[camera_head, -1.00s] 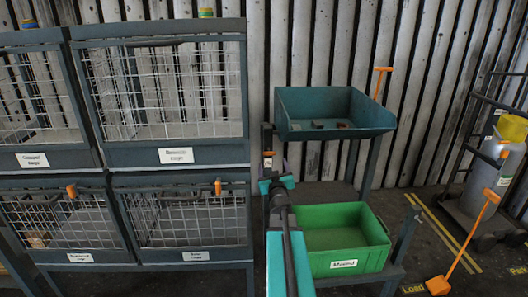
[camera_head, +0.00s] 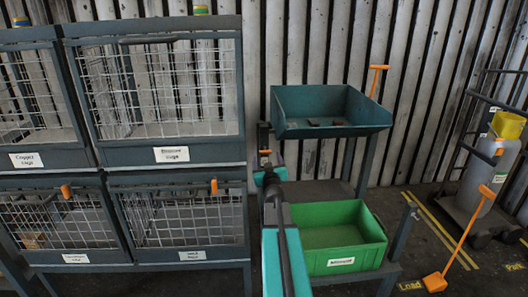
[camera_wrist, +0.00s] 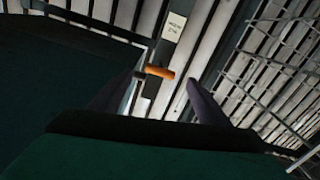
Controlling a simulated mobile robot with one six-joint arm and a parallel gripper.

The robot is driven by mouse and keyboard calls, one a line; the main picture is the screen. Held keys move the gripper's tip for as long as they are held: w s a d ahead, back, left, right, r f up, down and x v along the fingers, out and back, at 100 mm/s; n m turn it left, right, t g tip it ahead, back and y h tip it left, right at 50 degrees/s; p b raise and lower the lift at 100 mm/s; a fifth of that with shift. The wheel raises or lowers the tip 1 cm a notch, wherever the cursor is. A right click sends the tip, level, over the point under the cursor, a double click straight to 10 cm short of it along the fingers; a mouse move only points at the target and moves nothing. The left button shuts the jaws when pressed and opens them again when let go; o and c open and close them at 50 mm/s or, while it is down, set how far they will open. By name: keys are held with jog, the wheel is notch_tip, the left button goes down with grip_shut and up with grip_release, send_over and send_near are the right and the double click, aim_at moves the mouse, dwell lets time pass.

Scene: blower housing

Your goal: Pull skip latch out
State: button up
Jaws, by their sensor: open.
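A small orange handle (camera_head: 265,152), which looks like the skip latch, is on a dark post left of the teal skip (camera_head: 296,127). In the wrist view the orange handle (camera_wrist: 159,72) lies across a dark bar, between and beyond my fingertips. My gripper (camera_wrist: 160,88) is open, its two dark fingers on either side of the handle, with no clear contact. In the head view my gripper (camera_head: 268,172) is just below the handle, and my arm hides part of the post.
Wire-fronted cages (camera_head: 154,155) with orange handles on the lower ones stand at left. A green bin (camera_head: 335,262) sits below the skip. An orange long-handled tool (camera_head: 463,245) and a trolley with a grey cylinder (camera_head: 492,165) stand at right. Open floor lies between.

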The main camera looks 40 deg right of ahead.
aim_at(266, 153)
jog(key=shift+b+x, duration=0.45)
jog(key=shift+x, duration=4.05)
jog(key=c, duration=1.4)
jog(key=shift+v, duration=1.5)
jog(key=shift+o, duration=0.2)
jog(key=shift+s+a+f+p, duration=0.1)
jog(key=shift+s+a+p, duration=0.05)
jog(key=shift+p, duration=0.15)
jog(key=shift+c, duration=0.2)
jog(key=o, duration=1.4)
